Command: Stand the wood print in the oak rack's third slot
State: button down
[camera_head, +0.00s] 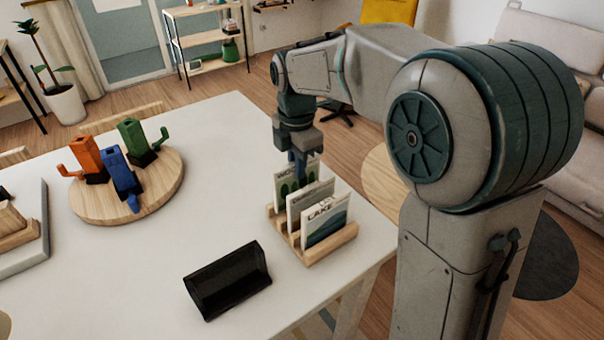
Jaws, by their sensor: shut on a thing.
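The oak rack (327,251) stands near the right edge of the white table. The wood print (284,186), pale with green shapes and partly readable lettering, is upright at the rack's far end. My gripper (298,168) points down and is shut on its top edge. The print's lower part is hidden behind a middle print (308,196), so I cannot tell whether it is seated in a slot. The lake print (325,220) stands in front, nearest the camera. Both other prints stand in the rack, leaning slightly.
An empty-looking black holder (228,280) lies on the table left of the rack. A round wooden board (166,183) carries orange, blue and green pieces. A tray (35,235) sits at the left edge. The table's middle is clear.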

jog(key=shift+f, duration=1.3)
jog(key=shift+f, duration=0.1)
jog(key=shift+f, duration=0.15)
jog(key=c, duration=1.5)
grip_release()
notch_tip(320, 180, up, 13)
jog(key=shift+f, duration=0.2)
